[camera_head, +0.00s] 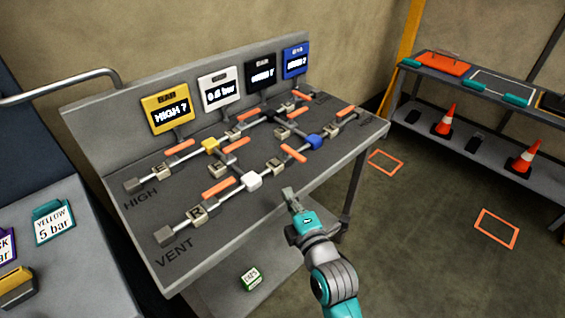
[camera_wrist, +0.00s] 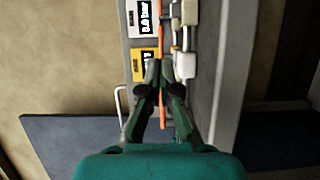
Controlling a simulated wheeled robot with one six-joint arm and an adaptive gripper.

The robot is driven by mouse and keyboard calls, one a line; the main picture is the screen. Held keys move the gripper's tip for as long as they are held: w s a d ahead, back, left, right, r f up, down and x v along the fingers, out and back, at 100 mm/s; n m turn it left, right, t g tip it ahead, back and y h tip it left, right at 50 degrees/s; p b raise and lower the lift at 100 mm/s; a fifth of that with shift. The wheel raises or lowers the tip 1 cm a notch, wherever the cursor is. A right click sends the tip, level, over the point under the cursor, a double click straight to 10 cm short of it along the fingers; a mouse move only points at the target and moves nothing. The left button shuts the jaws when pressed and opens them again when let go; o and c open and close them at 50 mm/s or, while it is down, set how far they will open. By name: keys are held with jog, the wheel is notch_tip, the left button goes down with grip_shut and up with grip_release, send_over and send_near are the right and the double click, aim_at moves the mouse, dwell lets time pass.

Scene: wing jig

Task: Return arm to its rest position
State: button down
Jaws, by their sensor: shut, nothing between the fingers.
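My gripper (camera_head: 289,192) is at the front edge of the grey bench (camera_head: 330,190) in the head view, near the white valve block, with my arm reaching up from the lower right. In the wrist view my gripper (camera_wrist: 160,66) has its fingertips together and nothing visible between them. The bench carries pipe runs marked HIGH and VENT, with orange levers, a yellow block (camera_head: 210,145), a white block (camera_head: 253,181) and a blue block (camera_head: 314,141). I cannot tell from these views whether the fingertips touch anything.
Gauge displays, yellow (camera_head: 168,109), white (camera_head: 219,88), black (camera_head: 262,71) and blue (camera_head: 295,61), stand along the bench's back. A side table with tags (camera_head: 53,222) is at left. A shelf (camera_head: 480,144) with cones stands at right. Floor between is clear.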

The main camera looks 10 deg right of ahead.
jog(key=s+d+f+m+h, duration=0.1)
jog(key=s+d+f+m, duration=0.25)
jog(key=s, duration=0.35)
jog(key=s+d+f+m+g+h, duration=0.1)
jog(key=s+d+f+m, duration=0.2)
jog(key=s, duration=0.4)
jog(key=s+d+f+m+h, duration=0.1)
jog(key=s+f+m, duration=0.35)
jog(key=s, duration=0.25)
jog(key=s+d+r+m, duration=0.1)
jog(key=s+m, duration=0.4)
jog(key=s, duration=0.6)
jog(key=s+d+r+m+g+h, duration=0.1)
jog(key=s+m, duration=0.3)
jog(key=s, duration=0.8)
jog(key=shift+s+d+r+m+g, duration=0.2)
jog(key=shift+s+d+m+g, duration=0.15)
jog(key=shift+d, duration=0.4)
